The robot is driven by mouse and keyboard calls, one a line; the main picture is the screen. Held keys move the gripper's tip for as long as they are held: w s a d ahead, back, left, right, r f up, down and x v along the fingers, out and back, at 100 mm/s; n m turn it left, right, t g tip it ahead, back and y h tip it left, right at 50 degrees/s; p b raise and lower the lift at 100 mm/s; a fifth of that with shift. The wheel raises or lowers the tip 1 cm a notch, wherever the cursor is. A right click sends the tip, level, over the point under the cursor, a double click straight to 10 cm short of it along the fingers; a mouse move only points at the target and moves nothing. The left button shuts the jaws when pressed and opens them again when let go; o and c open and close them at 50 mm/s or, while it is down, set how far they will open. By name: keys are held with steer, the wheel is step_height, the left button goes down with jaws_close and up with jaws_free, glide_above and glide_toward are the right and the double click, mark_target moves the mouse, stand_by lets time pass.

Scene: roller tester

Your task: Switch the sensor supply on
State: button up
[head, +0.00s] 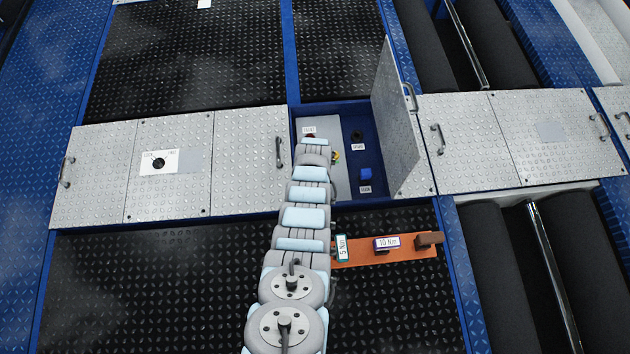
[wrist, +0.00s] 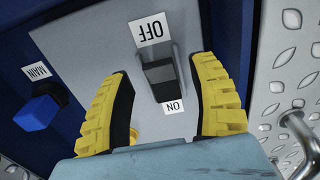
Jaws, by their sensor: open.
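In the wrist view a black rocker switch (wrist: 160,80) sits on a grey panel (wrist: 90,55), between an OFF label (wrist: 150,30) and an ON label (wrist: 174,106), both upside down. Which way the rocker is tipped I cannot tell for sure. My gripper (wrist: 162,70) is open, with one yellow and black finger on each side of the switch. The fingers appear apart from it, and nothing is held. In the head view my arm hides the switch and most of the gripper; only a bit of yellow shows beside the arm over the panel.
A blue MAIN knob (wrist: 38,113) sits left of the panel; it shows in the head view (head: 366,174) below a black knob (head: 357,135). An open metal lid (head: 397,120) stands right of the compartment. An orange strip (head: 360,253) with labelled pieces lies nearer.

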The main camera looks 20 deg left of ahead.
steer(key=shift+r, duration=0.95)
steer(key=shift+s+r, duration=0.15)
steer(key=shift+r, duration=0.15)
step_height(320, 180, up, 2)
steer(key=shift+r, duration=0.1)
step_height(320, 180, up, 7)
steer(key=shift+d, duration=0.1)
stand_by(0.4)
